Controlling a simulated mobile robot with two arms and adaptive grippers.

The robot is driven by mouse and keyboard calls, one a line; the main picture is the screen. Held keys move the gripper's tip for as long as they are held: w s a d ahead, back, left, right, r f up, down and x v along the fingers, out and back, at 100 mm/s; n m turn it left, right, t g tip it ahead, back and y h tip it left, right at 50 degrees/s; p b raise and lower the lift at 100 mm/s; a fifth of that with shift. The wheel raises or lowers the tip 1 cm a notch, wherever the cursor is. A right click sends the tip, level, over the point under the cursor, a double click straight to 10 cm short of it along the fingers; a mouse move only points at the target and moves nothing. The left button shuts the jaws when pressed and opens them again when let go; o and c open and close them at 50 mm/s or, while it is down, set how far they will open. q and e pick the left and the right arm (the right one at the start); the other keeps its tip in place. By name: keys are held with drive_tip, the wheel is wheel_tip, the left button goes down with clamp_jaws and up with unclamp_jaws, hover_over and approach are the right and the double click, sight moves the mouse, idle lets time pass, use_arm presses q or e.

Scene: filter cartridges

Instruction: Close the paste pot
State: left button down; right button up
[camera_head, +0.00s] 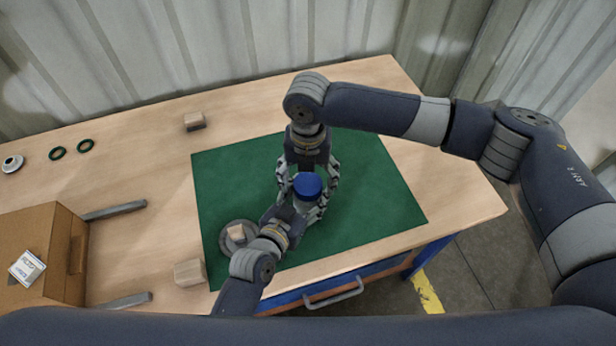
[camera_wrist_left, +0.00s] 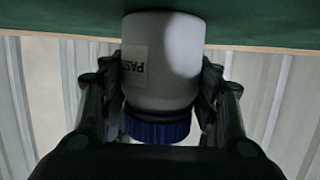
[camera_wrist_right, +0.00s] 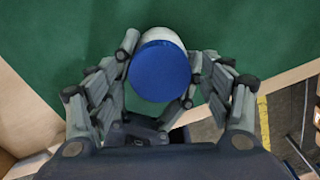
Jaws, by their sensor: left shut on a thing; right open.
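The paste pot is a white pot with a label, standing on the green mat (camera_head: 360,190); its white body (camera_wrist_left: 165,60) shows in the left wrist view. A blue lid (camera_head: 307,186) sits on top of it; the lid also shows in the right wrist view (camera_wrist_right: 160,71). How tightly the lid sits cannot be told. My left gripper (camera_head: 303,212) is shut on the pot from the near side. My right gripper (camera_head: 308,180) is open above, its fingers on both sides of the lid, apparently without gripping it.
A round grey dish (camera_head: 226,240) with a wooden block in it lies on the mat's left part. The mat's right part is clear.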

use_arm(q)
drive_tip(key=shift+f, duration=0.1)
use_arm(e)
drive_tip(key=shift+r, duration=2.35)
drive_tip(key=shift+c, duration=1.4)
wheel_tip(320, 180, up, 3)
drive_tip(key=shift+r, duration=0.15)
drive_tip(key=shift+f, duration=4)
